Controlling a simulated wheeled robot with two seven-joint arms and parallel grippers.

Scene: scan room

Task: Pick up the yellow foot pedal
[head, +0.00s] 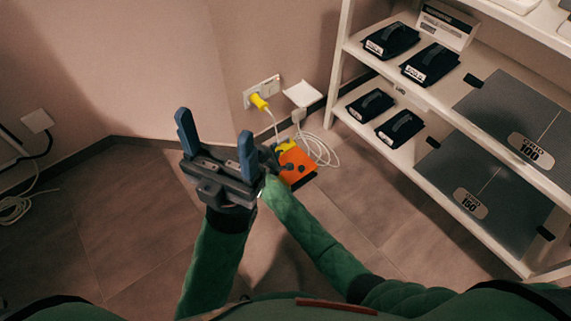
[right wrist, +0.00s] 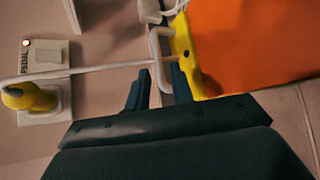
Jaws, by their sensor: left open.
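The foot pedal (head: 298,163) lies on the floor by the wall, with an orange top and a yellow edge. In the right wrist view its orange face (right wrist: 255,45) and yellow side (right wrist: 183,50) fill the upper right, and a pale loop handle (right wrist: 155,45) sticks out from that side. My right gripper (right wrist: 160,85) is at this handle; its fingers show apart, with the handle bar between or just beyond them. Contact cannot be told. In the head view the right gripper is mostly hidden behind my left one. My left gripper (head: 215,145) is open and empty, raised in front.
A yellow plug (head: 259,101) sits in a wall socket (head: 262,90), its white cable (head: 320,150) coiled beside the pedal. A white shelf unit (head: 340,60) with black devices and grey plates stands at right. The floor at left (head: 120,215) is mostly clear.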

